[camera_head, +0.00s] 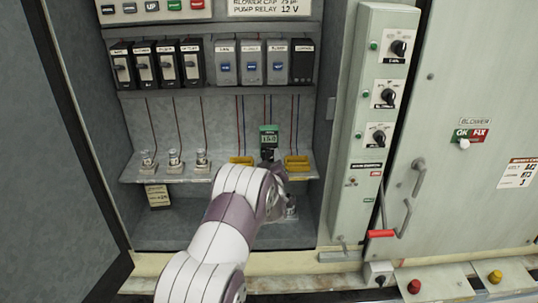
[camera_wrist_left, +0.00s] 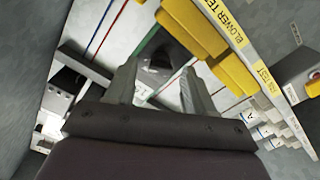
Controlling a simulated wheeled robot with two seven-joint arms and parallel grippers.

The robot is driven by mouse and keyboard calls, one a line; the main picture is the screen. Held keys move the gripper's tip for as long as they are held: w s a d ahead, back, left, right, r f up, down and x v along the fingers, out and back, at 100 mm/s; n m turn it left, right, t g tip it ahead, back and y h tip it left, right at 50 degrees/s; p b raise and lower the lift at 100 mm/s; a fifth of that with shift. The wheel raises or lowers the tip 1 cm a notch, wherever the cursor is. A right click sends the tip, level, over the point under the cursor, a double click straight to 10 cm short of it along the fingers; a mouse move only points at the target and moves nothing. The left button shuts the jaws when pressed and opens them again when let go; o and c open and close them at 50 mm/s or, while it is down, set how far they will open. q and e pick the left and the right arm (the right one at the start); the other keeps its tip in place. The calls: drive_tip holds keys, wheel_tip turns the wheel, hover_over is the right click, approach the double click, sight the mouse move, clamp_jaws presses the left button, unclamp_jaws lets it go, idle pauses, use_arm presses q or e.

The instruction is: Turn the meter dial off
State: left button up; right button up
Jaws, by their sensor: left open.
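The meter (camera_head: 269,132) is a small green box with a display, standing on the cabinet's lower shelf between two yellow blocks. A dark part (camera_head: 267,154), which looks like its dial, shows below the display; its setting is too small to read. My left gripper (camera_head: 275,188) is in front of and below the meter, its fingertips largely hidden by my wrist. In the left wrist view, my open left gripper (camera_wrist_left: 157,78) has a finger on either side of a dark part (camera_wrist_left: 156,58), apparently the dial. I cannot tell whether the fingers touch it.
Yellow blocks (camera_head: 297,163) flank the meter closely; one yellow block (camera_wrist_left: 240,75) is near the right finger in the wrist view. Several silver posts (camera_head: 174,160) stand left on the shelf. A panel of black knobs (camera_head: 380,135) is to the right. Coloured wires hang behind.

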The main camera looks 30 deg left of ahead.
use_arm(q)
drive_tip(key=shift+w+a, duration=0.1)
drive_tip(key=shift+w, duration=0.1)
drive_tip(key=shift+c, duration=0.6)
clamp_jaws()
drive_tip(key=shift+f+n+b, duration=0.25)
drive_tip(key=shift+n+b, duration=0.05)
drive_tip(key=shift+b, duration=0.35)
drive_tip(key=n+b, duration=0.2)
drive_tip(key=b, duration=0.2)
drive_tip(key=n+b, duration=0.2)
drive_tip(key=b, duration=0.3)
drive_tip(key=f+n+b, duration=0.1)
drive_tip(key=n+b, duration=0.2)
drive_tip(key=b, duration=0.2)
drive_tip(key=shift+r+n+b, duration=0.15)
drive_tip(key=shift+n+b, duration=4)
drive_tip(key=shift+b, duration=0.2)
drive_tip(key=shift+r+n+b, duration=0.15)
drive_tip(key=shift+n+b, duration=4)
drive_tip(key=shift+b, duration=0.15)
